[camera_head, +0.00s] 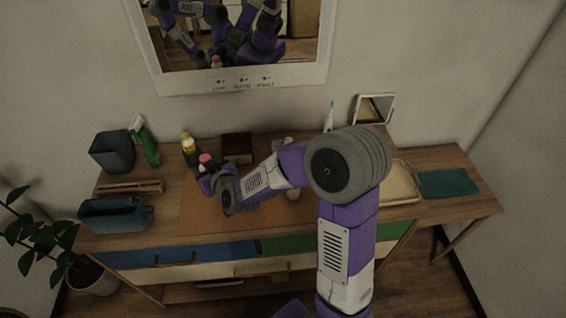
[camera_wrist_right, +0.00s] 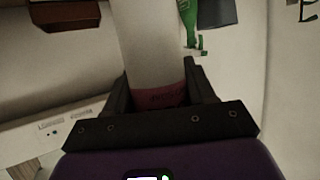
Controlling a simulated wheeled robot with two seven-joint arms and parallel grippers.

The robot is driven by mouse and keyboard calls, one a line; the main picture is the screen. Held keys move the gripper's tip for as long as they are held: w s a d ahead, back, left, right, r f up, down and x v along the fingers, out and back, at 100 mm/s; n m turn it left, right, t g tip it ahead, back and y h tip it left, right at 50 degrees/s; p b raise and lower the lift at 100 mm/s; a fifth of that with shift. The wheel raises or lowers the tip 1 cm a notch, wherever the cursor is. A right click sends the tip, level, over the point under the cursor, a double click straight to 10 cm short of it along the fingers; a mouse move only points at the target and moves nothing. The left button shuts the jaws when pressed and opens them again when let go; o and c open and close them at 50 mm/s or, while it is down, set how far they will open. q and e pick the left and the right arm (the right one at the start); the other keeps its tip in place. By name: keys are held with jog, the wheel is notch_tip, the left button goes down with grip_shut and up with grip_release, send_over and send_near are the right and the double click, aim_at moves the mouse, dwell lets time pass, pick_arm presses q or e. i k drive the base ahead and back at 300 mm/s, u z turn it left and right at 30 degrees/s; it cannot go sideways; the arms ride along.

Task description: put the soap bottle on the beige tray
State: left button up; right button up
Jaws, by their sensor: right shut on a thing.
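My right gripper (camera_head: 208,170) is shut on a pale bottle with a pink top (camera_head: 205,158), at the left part of the counter. In the right wrist view, the jaws (camera_wrist_right: 160,98) close on this pale bottle (camera_wrist_right: 150,45) around a pink-red band with lettering. A dark bottle with a yellow cap (camera_head: 188,147) stands just behind it. I cannot read which one is labelled soap. The beige tray (camera_head: 400,184) lies at the right of the counter, partly hidden by my right arm. My left gripper is not in view.
A green spray bottle (camera_head: 147,147), a dark bin (camera_head: 112,153), a blue-grey basket (camera_head: 115,216) and a dark box (camera_head: 237,148) stand around the gripper. A small mirror (camera_head: 375,108), a toothbrush (camera_head: 329,117) and a teal cloth (camera_head: 444,183) are at the right.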

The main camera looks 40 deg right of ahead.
aim_at(390, 182)
jog(key=u, duration=2)
jog(key=k, duration=1.65)
jog(key=z, duration=2)
